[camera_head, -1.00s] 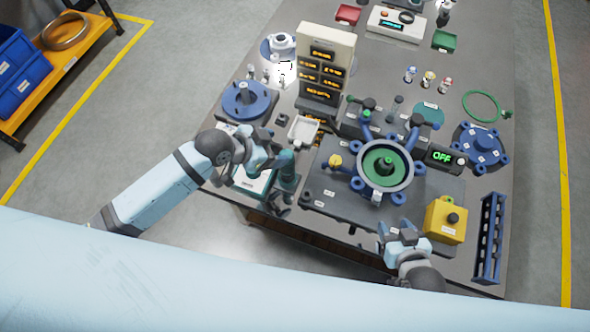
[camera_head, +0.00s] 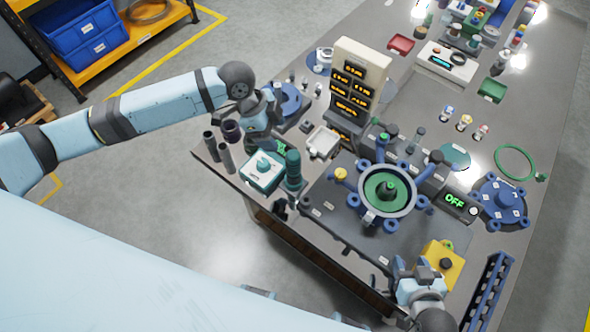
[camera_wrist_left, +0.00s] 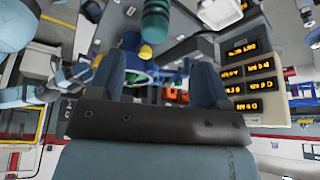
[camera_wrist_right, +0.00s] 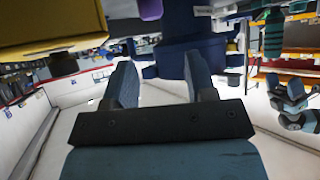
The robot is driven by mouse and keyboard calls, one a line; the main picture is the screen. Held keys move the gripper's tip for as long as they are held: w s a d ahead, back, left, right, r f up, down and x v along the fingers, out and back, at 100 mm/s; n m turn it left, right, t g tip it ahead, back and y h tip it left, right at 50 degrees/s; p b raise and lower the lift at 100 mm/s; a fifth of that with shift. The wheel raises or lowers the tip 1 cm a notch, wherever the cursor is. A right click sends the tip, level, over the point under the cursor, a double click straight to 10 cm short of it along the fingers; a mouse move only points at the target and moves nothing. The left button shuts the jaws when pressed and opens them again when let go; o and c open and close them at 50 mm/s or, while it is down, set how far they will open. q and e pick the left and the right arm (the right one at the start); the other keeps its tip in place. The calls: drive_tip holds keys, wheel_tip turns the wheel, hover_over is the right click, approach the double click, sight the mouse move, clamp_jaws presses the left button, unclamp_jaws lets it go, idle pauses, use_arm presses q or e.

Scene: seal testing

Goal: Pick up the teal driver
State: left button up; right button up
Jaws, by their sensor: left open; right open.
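The teal driver (camera_head: 293,168) stands upright near the table's left front edge in the head view, beside a white-topped teal case. Its ribbed teal handle (camera_wrist_left: 156,20) also shows in the left wrist view, beyond and between the fingers. The right wrist view shows a teal ribbed handle (camera_wrist_right: 273,35) at the upper right. My left gripper (camera_wrist_left: 158,65) is open and empty, apart from the driver; in the head view it is just behind and left of it. My right gripper (camera_wrist_right: 161,75) is open and empty near the yellow box at the front right.
The white-topped teal case (camera_head: 262,170) and dark cylinders (camera_head: 226,158) stand left of the driver. A white tray (camera_head: 322,141) lies behind it. The blue ring fixture (camera_head: 388,190) is to the right, and the yellow box (camera_head: 443,262) is further right.

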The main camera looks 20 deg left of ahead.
sight(289, 154)
use_arm(q)
drive_tip(key=x, duration=0.4)
drive_tip(key=p+x, duration=0.1)
drive_tip(key=x, duration=0.6)
drive_tip(key=shift+s+d+f+p, duration=0.25)
drive_tip(key=shift+d+p, duration=0.1)
drive_tip(key=shift+d, duration=0.15)
drive_tip(key=shift+d+f, duration=0.1)
drive_tip(key=shift+f, duration=0.3)
drive_tip(key=shift+c, duration=0.2)
drive_tip(key=shift+r, duration=0.1)
drive_tip(key=c, duration=1.1)
